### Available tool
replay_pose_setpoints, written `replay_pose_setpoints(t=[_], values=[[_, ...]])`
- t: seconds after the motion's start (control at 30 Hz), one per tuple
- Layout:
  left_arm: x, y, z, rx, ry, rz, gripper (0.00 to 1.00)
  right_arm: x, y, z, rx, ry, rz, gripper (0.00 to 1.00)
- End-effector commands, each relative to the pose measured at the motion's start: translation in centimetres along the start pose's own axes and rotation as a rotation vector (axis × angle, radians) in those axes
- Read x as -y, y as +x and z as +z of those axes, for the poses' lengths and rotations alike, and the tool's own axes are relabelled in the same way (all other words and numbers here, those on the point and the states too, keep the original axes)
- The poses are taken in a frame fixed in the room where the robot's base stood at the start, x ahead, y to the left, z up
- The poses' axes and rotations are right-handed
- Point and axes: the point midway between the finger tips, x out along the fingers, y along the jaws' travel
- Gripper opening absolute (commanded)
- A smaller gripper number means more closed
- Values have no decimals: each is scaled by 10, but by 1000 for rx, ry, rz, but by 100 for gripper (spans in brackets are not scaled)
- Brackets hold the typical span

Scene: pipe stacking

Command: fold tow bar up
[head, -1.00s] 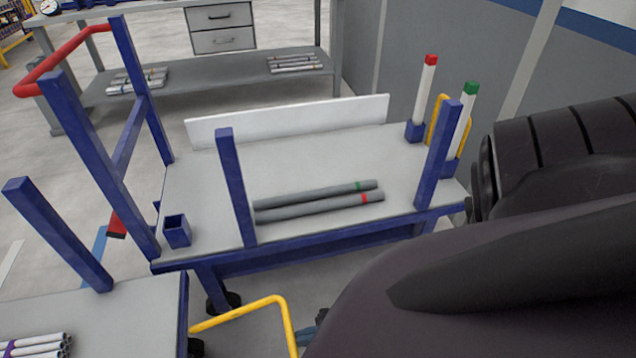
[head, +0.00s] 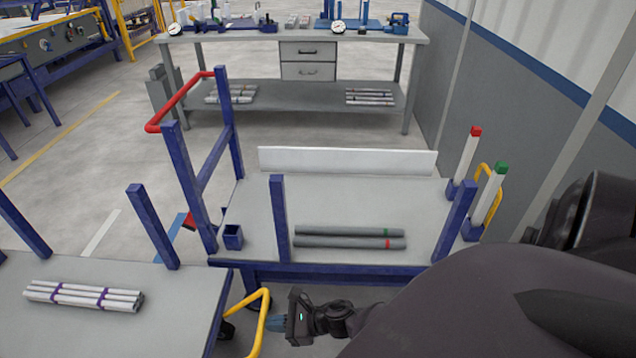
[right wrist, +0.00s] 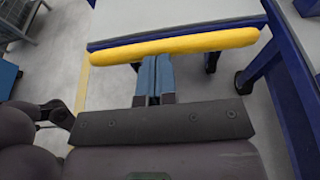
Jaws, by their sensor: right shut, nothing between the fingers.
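The yellow tow bar (head: 266,308) stands out at the front of the blue cart, low in the gap beside the left grey-topped cart. In the right wrist view the yellow bar (right wrist: 190,45) runs across the picture at the fingertips. My right gripper (head: 275,322) is shut and empty, its blue fingers pointing left at the tow bar. In the right wrist view its fingers (right wrist: 153,62) lie together and end at the bar; I cannot tell whether they touch it. My left gripper is not in view.
The blue cart's grey deck (head: 340,205) carries two grey pipes (head: 350,232), blue posts and a white board (head: 345,161). A yellow loop (head: 488,182) stands behind the capped white posts. The left cart (head: 120,325) carries bundled pipes (head: 84,295). A workbench (head: 255,45) stands behind.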

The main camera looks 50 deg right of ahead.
Motion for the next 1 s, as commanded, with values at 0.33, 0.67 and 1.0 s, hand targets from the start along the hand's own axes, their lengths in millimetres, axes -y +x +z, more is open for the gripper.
replay_pose_setpoints(t=[0.33,0.67,1.0], values=[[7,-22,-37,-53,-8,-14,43,2,19,38,-133,-9,1,0],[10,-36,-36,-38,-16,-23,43,1,34,54,-229,-6,2,0],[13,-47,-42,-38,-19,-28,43,1,47,67,-311,-5,2,0]])
